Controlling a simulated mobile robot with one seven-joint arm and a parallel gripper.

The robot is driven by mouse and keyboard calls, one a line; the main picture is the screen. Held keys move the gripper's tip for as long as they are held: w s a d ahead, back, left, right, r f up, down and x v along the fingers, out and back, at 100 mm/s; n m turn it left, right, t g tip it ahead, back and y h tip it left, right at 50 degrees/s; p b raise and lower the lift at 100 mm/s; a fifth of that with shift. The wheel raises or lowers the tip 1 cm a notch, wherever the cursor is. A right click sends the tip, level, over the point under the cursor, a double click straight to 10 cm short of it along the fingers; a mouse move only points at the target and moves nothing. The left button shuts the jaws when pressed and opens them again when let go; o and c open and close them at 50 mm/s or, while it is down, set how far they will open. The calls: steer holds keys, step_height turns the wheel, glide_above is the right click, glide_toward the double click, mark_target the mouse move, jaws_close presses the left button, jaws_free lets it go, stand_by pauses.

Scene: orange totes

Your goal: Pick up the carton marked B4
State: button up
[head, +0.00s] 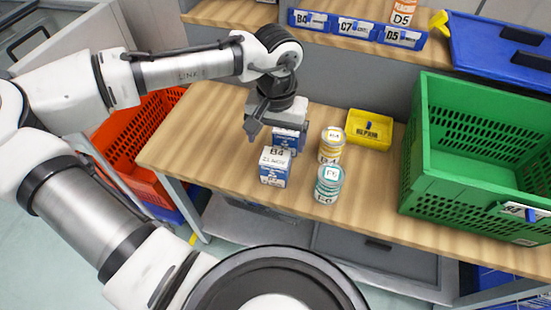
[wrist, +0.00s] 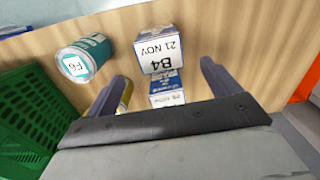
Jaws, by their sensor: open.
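The carton marked B4 (head: 274,167) is a small white and blue box standing on the wooden bench in the head view. In the wrist view the B4 carton (wrist: 160,50) shows its white top, reading B4 and 21 NOV. A second blue and white carton (head: 287,139) stands just behind it, partly hidden; it also shows in the wrist view (wrist: 167,91). My gripper (head: 266,128) is over the bench, above and beside the cartons. Its two fingers (wrist: 157,85) are apart, with nothing held between them. The second carton appears between the fingers; the B4 carton is beyond their tips.
A teal-labelled can (head: 328,185) and a yellow-labelled can (head: 331,146) stand right of the cartons. A yellow bin (head: 369,130) is behind them. A green crate (head: 420,180) fills the bench's right side. The bench's left part (head: 195,135) is clear.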

mark_target(277, 156)
step_height(277, 156, down, 6)
steer(key=shift+d+f, duration=0.1)
steer(key=shift+f, duration=0.1)
steer(key=shift+s+f, duration=0.15)
steer(key=shift+f, duration=2.5)
steer(key=c, duration=1.2)
